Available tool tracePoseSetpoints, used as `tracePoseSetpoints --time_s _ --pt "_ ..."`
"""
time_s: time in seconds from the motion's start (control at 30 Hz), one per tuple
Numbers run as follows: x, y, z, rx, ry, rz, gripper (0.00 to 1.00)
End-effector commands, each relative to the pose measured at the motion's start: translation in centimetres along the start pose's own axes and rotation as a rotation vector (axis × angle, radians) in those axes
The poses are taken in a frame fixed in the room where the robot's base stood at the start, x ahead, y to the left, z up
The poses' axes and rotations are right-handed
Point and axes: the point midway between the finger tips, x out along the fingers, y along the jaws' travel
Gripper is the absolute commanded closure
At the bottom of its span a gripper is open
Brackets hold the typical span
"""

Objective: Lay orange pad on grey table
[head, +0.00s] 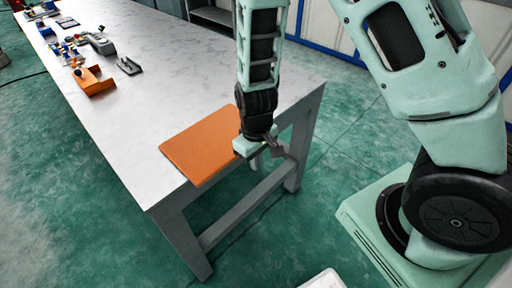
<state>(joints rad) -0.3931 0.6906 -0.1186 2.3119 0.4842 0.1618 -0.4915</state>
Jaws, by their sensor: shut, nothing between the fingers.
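The orange pad (203,144) is a flat, roughly square sheet. It lies on the near end of the long table (150,120), which has a pale, marbled top and grey legs. The pad's right side reaches the table's end edge, and its near corner looks at or slightly past that edge. My gripper (272,155) points down just right of the pad, at the table's end. It is shut with nothing in it. The wrist hides the pad's right corner, so I cannot tell whether the fingers touch the pad.
Farther along the table are an orange bracket (93,81), a grey metal part (99,41), a small dark plate (129,66) and several small coloured parts. The tabletop between these and the pad is clear. Green floor (75,200) surrounds the table. A shelf (212,14) stands behind.

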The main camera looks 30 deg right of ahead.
Motion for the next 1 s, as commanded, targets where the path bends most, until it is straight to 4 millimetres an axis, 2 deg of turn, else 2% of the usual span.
tracePoseSetpoints --time_s 0.03,0.1,0.3,0.77,1.0 --pt "1.1 0.0 0.1 0.003 -0.003 0.0 1.0" --pt "0.4 0.0 -1.5 -0.002 0.003 0.001 1.0" --pt "0.5 0.0 -3.5 -0.001 0.002 0.0 1.0" --pt "0.6 0.0 -4.2 0.0 0.001 -0.001 1.0" --pt "0.4 0.0 -6.9 -0.001 0.003 0.0 1.0"
